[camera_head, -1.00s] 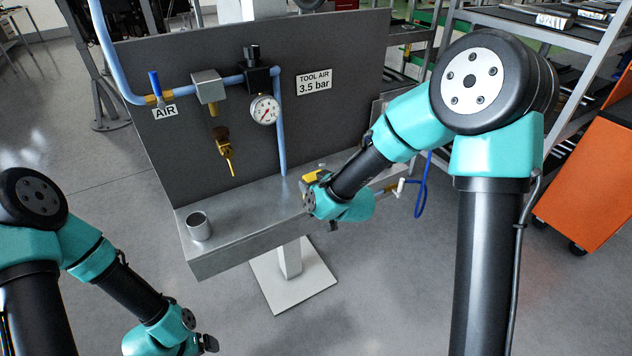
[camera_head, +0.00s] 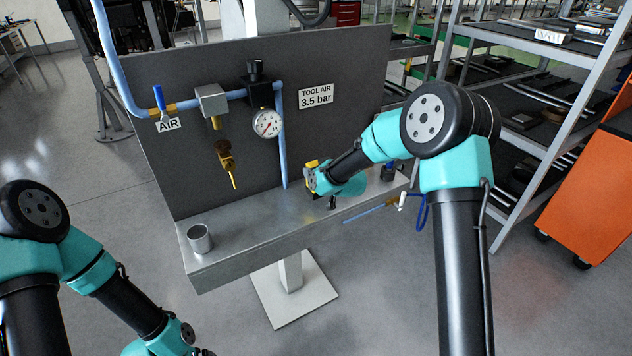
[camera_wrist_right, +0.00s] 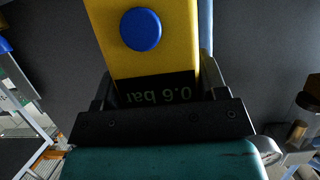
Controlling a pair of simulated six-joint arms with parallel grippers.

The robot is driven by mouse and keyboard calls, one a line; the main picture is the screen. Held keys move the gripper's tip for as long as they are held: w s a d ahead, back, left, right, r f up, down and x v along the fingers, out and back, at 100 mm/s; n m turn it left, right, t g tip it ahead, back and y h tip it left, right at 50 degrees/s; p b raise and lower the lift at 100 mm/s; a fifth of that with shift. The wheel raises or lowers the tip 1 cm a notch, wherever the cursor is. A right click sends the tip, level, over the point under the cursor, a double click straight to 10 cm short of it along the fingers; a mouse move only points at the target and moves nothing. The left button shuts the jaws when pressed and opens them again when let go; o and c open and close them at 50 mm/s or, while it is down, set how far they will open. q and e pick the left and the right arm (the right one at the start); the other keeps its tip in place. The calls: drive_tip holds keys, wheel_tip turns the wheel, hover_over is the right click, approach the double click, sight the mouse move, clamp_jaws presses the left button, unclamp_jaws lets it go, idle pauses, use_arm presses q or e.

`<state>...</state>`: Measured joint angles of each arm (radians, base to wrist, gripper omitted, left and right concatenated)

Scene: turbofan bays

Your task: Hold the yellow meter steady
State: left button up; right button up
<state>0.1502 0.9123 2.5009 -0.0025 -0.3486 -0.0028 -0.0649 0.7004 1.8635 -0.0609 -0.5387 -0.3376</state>
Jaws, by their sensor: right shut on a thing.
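The yellow meter (camera_head: 312,164) is in my right gripper (camera_head: 313,182), above the metal shelf in front of the dark panel. In the right wrist view the meter (camera_wrist_right: 165,55) fills the top middle, with a blue round button and a dark display reading 0.6 bar, upside down. My right gripper's fingers (camera_wrist_right: 160,92) are on both sides of it. Whether the meter touches the shelf or panel cannot be told. My left gripper (camera_head: 204,352) shows only in part at the bottom edge of the head view, and its jaws are cut off.
The dark panel (camera_head: 340,135) carries blue pipe, a round dial gauge (camera_head: 267,123), a brass fitting (camera_head: 226,160) and a TOOL AIR 3.5 bar label (camera_head: 316,96). A metal cup (camera_head: 199,239) stands at the shelf's left end. The shelf's (camera_head: 265,217) middle is clear. An orange cabinet (camera_head: 590,190) stands right.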

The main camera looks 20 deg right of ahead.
drive_tip(key=shift+w+d, duration=0.3)
drive_tip(key=shift+w, duration=0.2)
drive_tip(key=shift+f, duration=0.15)
drive_tip(key=shift+f, duration=1.2)
drive_tip(key=shift+f, duration=0.2)
use_arm(q)
clamp_jaws()
idle(0.9)
idle(0.7)
